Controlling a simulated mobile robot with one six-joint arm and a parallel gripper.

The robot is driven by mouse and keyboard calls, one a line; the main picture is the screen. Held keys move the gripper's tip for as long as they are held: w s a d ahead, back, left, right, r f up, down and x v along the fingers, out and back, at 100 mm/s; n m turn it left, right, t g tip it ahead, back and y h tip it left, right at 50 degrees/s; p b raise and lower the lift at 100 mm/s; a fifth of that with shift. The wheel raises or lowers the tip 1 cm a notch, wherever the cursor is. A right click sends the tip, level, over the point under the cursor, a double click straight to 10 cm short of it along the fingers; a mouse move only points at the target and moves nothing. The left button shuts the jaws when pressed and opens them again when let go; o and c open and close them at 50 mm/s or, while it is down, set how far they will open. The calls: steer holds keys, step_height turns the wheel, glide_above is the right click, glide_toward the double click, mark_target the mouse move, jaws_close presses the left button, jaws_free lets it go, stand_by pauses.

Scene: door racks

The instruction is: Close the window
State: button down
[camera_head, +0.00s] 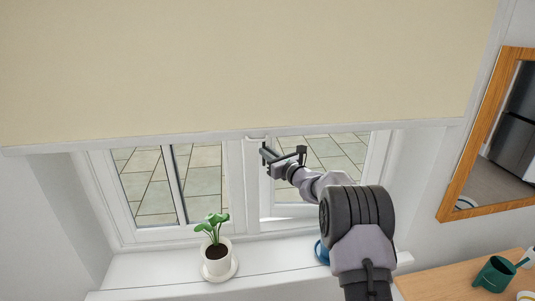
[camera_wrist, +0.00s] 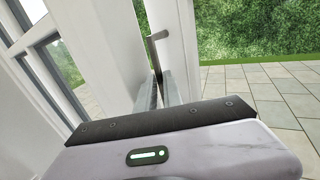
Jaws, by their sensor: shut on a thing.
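The white-framed window (camera_head: 150,237) is in the wall ahead, with a left pane and a right sash (camera_head: 265,195). In the wrist view, the grey window handle (camera_wrist: 158,37) stands out from the white sash stile (camera_wrist: 176,40). My gripper (camera_wrist: 160,80) is shut on the handle, its two grey fingers on either side of its lower part. In the head view my gripper (camera_head: 275,156) is at the left edge of the right sash, and its jaws hide most of the handle. How far the sash stands open is hard to tell.
A potted plant (camera_head: 217,250) stands on the sill (camera_head: 165,277), left of my arm. A blue object (camera_head: 321,251) is partly hidden behind my arm. A cream blind (camera_head: 240,70) hangs above. A wooden table (camera_head: 450,284) with a green watering can (camera_head: 493,273) is at lower right.

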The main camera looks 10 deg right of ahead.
steer(key=s+d+n+g+y+b, duration=0.1)
steer(key=s+n+y+b, duration=0.1)
steer(key=s, duration=0.5)
steer(key=shift+s+f+g+y+b, duration=0.3)
steer(key=shift+y+b, duration=0.1)
steer(key=shift+b, duration=0.15)
steer(key=c, duration=1.9)
jaws_free()
steer(key=shift+o, duration=0.7)
steer(key=shift+s+r, duration=0.25)
steer(key=shift+s, duration=0.1)
steer(key=b+v, duration=0.2)
steer(key=v, duration=1.5)
steer(key=shift+s+d, duration=0.15)
steer(key=shift+s, duration=0.05)
